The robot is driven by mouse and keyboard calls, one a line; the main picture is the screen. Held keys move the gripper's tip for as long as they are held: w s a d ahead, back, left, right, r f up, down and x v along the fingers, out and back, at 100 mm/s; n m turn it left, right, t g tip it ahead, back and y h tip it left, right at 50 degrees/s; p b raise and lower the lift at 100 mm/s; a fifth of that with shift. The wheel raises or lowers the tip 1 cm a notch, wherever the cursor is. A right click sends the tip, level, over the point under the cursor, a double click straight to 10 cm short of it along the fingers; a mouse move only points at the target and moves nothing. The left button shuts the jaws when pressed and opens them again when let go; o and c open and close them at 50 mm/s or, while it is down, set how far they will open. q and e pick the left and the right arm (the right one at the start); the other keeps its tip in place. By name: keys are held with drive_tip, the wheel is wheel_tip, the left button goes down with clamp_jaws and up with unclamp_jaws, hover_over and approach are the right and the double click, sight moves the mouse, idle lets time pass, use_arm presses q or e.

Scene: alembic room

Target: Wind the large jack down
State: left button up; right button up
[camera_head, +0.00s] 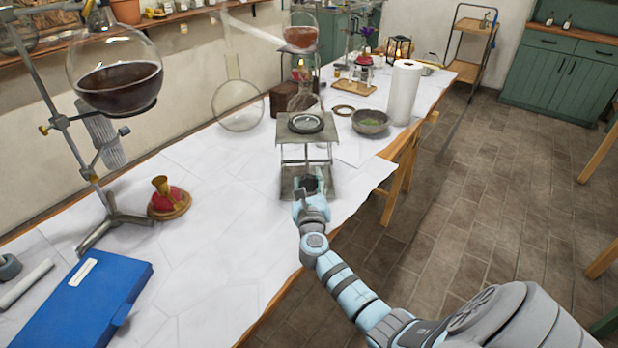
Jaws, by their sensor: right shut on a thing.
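The large jack (304,131) stands upright on the white-covered table near its right edge, with a square top plate raised above its base on thin supports. A dark round ring or dish sits on the top plate. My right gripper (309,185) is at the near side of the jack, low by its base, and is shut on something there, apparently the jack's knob. The gripper's fingers hide the held part. My left gripper is not in view.
A round flask of dark liquid (118,85) hangs on a stand at the left. A red and brass burner (168,198) and a blue case (85,302) lie on the near left table. A bowl (371,121) and paper roll (404,92) stand behind the jack. Floor (470,190) to the right is clear.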

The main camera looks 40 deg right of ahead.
drive_tip(key=n+p, duration=0.2)
drive_tip(key=n, duration=0.1)
drive_tip(key=shift+n, duration=0.4)
drive_tip(key=n+p, duration=0.2)
drive_tip(key=n, duration=0.1)
drive_tip(key=shift+n, duration=0.3)
drive_tip(key=n+p, duration=0.1)
drive_tip(key=n, duration=0.2)
drive_tip(key=shift+n+p, duration=0.3)
drive_tip(key=shift+p, duration=0.1)
drive_tip(key=n+p, duration=0.1)
drive_tip(key=n, duration=0.3)
drive_tip(key=shift+n+p, duration=0.3)
drive_tip(key=shift+p, duration=0.1)
drive_tip(key=n+p, duration=0.1)
drive_tip(key=n, duration=0.5)
drive_tip(key=shift+p, duration=0.4)
drive_tip(key=n, duration=0.3)
drive_tip(key=shift+n+p, duration=0.35)
drive_tip(key=shift+n, duration=1.75)
